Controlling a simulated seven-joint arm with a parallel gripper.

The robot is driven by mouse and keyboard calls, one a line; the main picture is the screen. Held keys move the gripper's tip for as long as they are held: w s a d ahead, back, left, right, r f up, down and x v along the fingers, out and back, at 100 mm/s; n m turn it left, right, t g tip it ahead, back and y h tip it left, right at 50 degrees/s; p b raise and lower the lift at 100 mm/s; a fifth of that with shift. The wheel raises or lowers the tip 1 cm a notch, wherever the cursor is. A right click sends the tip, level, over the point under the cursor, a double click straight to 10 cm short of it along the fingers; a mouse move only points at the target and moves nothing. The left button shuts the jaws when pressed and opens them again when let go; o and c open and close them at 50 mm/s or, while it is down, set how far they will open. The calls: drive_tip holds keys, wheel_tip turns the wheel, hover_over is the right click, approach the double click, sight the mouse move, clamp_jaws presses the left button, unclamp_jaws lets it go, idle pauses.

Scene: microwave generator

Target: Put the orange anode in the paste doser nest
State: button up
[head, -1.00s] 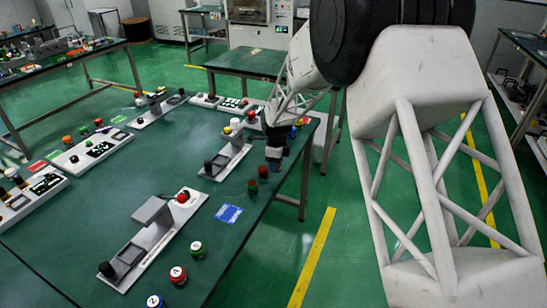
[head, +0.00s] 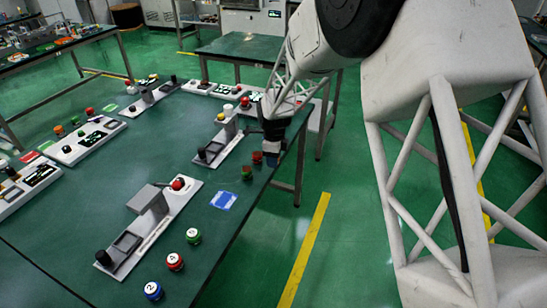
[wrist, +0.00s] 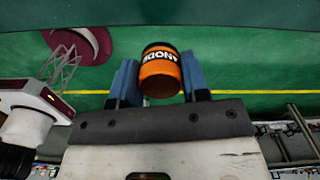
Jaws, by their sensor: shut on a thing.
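In the wrist view an orange anode (wrist: 160,73) with a black band and white lettering "ANODE" sits between the two blue fingers of my gripper (wrist: 159,82), which is shut on it. In the head view my gripper (head: 271,157) is at the right edge of the near table, beside two small dark red and green cans. The anode cannot be made out there. Several grey stations stand on this table, one with a grey block and red button (head: 151,205), another with a yellow and white top (head: 222,138). I cannot tell which is the paste doser.
Two dark cans (head: 247,172) stand close to my gripper. A green can (head: 193,236), a red can (head: 175,261) and a blue can (head: 153,290) stand at the near table's front. A blue card (head: 224,200) lies flat. Green table surface (head: 120,180) is bare between stations.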

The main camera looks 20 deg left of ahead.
drive_tip(key=shift+a, duration=0.15)
drive_tip(key=shift+w+a+r, duration=0.1)
drive_tip(key=shift+w+a, duration=0.15)
drive_tip(key=shift+a, duration=0.3)
drive_tip(key=w+a+r, duration=0.2)
drive_tip(key=w+a, duration=0.1)
drive_tip(key=a, duration=1)
drive_tip(key=r, duration=0.2)
hover_over(213, 147)
drive_tip(key=shift+d+f, duration=0.15)
drive_tip(key=shift+f, duration=0.1)
drive_tip(key=shift+f, duration=0.2)
drive_tip(key=shift+f, duration=2.7)
drive_tip(key=shift+f, duration=0.55)
